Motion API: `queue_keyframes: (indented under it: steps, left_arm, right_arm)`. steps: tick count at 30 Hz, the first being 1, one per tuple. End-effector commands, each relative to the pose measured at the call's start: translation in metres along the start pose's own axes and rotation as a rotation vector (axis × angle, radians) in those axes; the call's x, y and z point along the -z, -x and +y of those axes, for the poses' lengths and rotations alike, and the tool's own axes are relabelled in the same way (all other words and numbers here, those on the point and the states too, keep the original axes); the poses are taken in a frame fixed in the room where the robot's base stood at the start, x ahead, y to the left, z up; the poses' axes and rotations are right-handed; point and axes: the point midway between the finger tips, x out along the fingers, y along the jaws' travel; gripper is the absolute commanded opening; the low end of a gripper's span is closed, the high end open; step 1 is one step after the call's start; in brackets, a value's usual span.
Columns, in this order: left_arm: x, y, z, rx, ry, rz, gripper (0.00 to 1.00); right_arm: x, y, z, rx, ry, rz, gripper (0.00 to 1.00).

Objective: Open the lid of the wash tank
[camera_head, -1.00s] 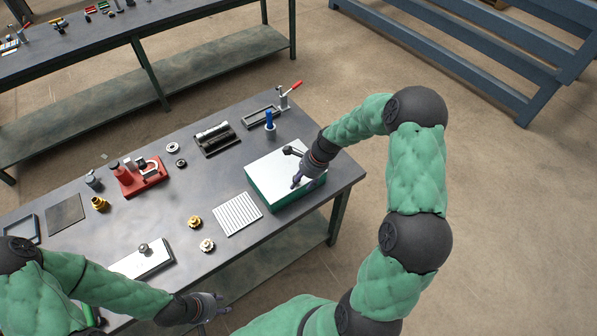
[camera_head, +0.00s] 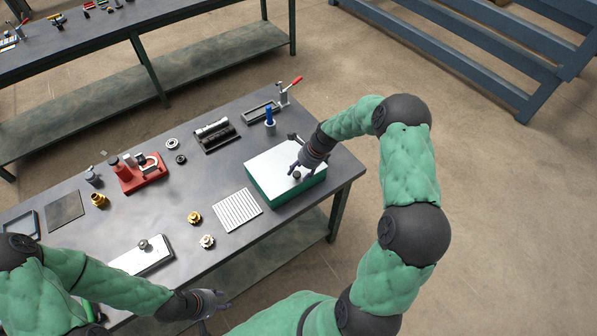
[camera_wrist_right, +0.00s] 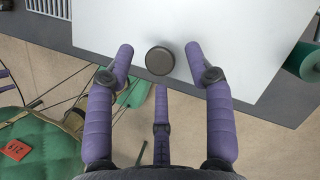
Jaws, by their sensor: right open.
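The wash tank (camera_head: 272,192) is a green box near the right end of the workbench. Its flat white lid (camera_head: 268,163) lies closed on top and also shows in the right wrist view (camera_wrist_right: 225,35). A dark round knob (camera_head: 296,175) stands on the lid; it also shows in the right wrist view (camera_wrist_right: 159,60). My right gripper (camera_head: 298,166) is over the lid, next to the knob. In the right wrist view its purple fingers (camera_wrist_right: 160,65) are spread, with the knob between the tips, not visibly gripped. My left gripper (camera_head: 222,300) is in front of the bench's near edge; its finger opening is unclear.
Close to the tank are a ribbed white plate (camera_head: 237,210), a blue-topped part (camera_head: 270,121) and a red-handled clamp (camera_head: 288,92). A dark block fixture (camera_head: 215,135) and a red fixture (camera_head: 140,173) stand further left. Small brass and metal parts lie between.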

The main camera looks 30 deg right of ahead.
Motion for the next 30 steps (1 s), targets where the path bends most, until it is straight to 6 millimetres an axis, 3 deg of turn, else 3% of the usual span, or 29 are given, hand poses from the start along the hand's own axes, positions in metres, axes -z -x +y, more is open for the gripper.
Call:
queue_keyframes:
  steps: [4, 13, 14, 19, 30]
  left_arm:
    - [0.0000, -0.0004, -0.0001, 0.000, 0.000, 0.000, 0.40]
    - [0.0000, -0.0004, -0.0001, 0.000, 0.000, 0.000, 0.40]
    - [0.0000, -0.0004, -0.0001, 0.000, 0.000, 0.000, 0.40]
    - [0.0000, -0.0004, -0.0001, 0.000, 0.000, 0.000, 0.40]
    - [0.0000, 0.0008, 0.0003, 0.000, 0.000, 0.000, 0.40]
  right_arm:
    - [-0.0001, -0.0104, 0.0007, -0.001, 0.000, 0.000, 0.54]
    - [-0.0002, -0.0123, 0.0004, 0.000, 0.000, 0.000, 0.54]
    - [-0.0002, -0.0122, 0.0004, 0.000, 0.000, 0.000, 0.51]
    - [-0.0002, -0.0122, 0.0004, 0.000, 0.000, 0.000, 0.03]
    - [-0.0015, -0.0112, 0.0003, -0.002, 0.001, 0.001, 0.00]
